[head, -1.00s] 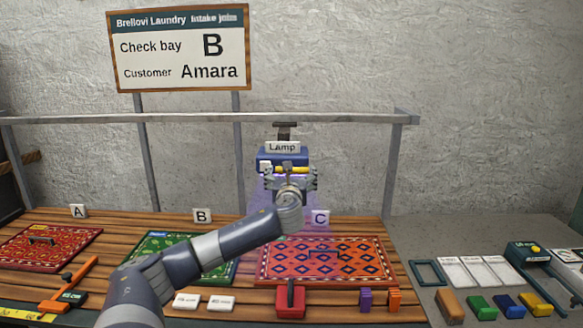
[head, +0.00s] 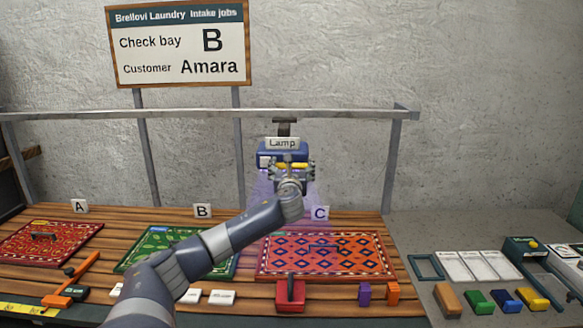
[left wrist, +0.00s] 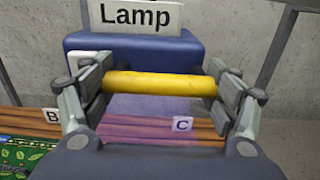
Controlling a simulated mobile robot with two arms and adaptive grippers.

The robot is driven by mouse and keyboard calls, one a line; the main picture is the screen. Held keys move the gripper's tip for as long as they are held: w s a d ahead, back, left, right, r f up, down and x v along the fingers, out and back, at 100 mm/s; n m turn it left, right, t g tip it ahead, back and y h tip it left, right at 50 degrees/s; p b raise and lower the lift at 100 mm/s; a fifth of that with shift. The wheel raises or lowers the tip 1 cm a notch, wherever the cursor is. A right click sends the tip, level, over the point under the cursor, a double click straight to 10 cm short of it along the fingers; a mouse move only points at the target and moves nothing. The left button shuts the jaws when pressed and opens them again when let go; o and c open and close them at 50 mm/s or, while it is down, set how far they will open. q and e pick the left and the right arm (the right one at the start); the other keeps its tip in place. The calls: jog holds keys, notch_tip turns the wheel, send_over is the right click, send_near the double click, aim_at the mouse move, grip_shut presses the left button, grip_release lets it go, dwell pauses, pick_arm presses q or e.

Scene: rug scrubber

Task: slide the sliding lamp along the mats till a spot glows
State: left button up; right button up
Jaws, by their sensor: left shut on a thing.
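The sliding lamp (head: 268,156) is a blue box labelled "Lamp", hung from the metal rail (head: 200,114). My left gripper (head: 290,172) is shut on its yellow handle bar; in the left wrist view the fingers (left wrist: 160,88) hold the bar (left wrist: 160,84) at both ends. The orange mat C (head: 370,262) lies below and to the right, the green mat B (head: 145,255) to the left, and the red mat A (head: 60,253) far left. My forearm hides part of mat B. My right gripper is out of view.
A sign (head: 178,45) reads "Check bay B, Customer Amara". A red block with a lever (head: 291,295) stands before mat C, beside small purple and orange blocks. A grey counter (head: 425,235) at right holds cards and coloured blocks. The rail left of the lamp is clear.

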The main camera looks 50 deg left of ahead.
pick_arm(q)
jog(key=shift+w+d+p, duration=0.2)
jog(key=shift+p, duration=0.1)
jog(key=shift+w+d+p, duration=0.5)
jog(key=shift+w+d, duration=0.05)
jog(key=shift+w, duration=0.15)
jog(key=shift+c, duration=0.2)
jog(key=shift+w+d+f, duration=0.1)
jog(key=shift+w+d, duration=0.05)
jog(key=shift+w, duration=0.05)
jog(key=o, duration=1.3)
jog(key=shift+s, duration=0.1)
jog(key=shift+s+f, duration=0.1)
